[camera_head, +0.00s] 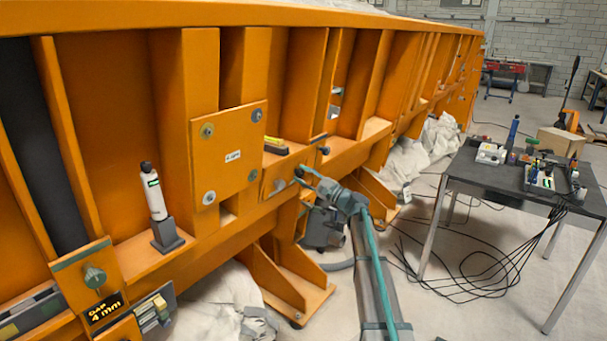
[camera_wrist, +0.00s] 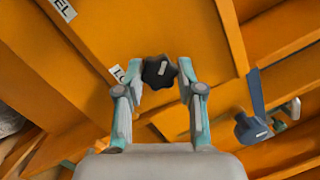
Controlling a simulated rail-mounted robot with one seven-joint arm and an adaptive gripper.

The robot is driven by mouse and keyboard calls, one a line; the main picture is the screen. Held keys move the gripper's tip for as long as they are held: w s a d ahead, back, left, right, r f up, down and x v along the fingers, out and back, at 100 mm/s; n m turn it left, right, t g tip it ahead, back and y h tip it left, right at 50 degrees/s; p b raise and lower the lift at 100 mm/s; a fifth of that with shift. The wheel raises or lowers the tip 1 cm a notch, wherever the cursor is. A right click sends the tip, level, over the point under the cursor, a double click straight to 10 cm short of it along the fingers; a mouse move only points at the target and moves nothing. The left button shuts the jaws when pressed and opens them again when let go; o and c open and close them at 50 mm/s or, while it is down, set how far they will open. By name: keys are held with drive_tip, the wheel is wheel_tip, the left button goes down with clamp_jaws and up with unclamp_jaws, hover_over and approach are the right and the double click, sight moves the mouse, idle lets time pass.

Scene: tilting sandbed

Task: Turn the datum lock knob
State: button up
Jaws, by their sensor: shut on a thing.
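The datum lock knob is a dark, lobed knob (camera_wrist: 158,71) on an orange face in the wrist view. A partly covered white label (camera_wrist: 118,75) starting with "LO" sits at its left. My gripper (camera_wrist: 159,80) has one teal-and-grey finger on each side of the knob and is shut on it. In the head view my gripper (camera_head: 302,174) reaches the side of the orange frame (camera_head: 350,152). There the knob is largely hidden by my fingers, and its turn angle cannot be told.
A bolted plate (camera_head: 233,155) and a white bottle (camera_head: 154,192) are farther left. A dark table (camera_head: 470,170) with tools stands at right. Cables (camera_head: 475,275) lie on the floor.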

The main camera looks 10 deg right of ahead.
drive_tip(key=m+p, duration=0.1)
drive_tip(key=m, duration=0.2)
drive_tip(key=m+t+h+p, duration=0.1)
drive_tip(key=m, duration=0.2)
drive_tip(key=shift+a+f+m+t, duration=0.1)
drive_tip(key=shift+m+t, duration=0.2)
drive_tip(key=shift+m, duration=0.1)
drive_tip(key=o, duration=1.1)
drive_tip(key=shift+o, duration=0.2)
drive_tip(key=shift+s, duration=0.1)
drive_tip(key=v, duration=1.2)
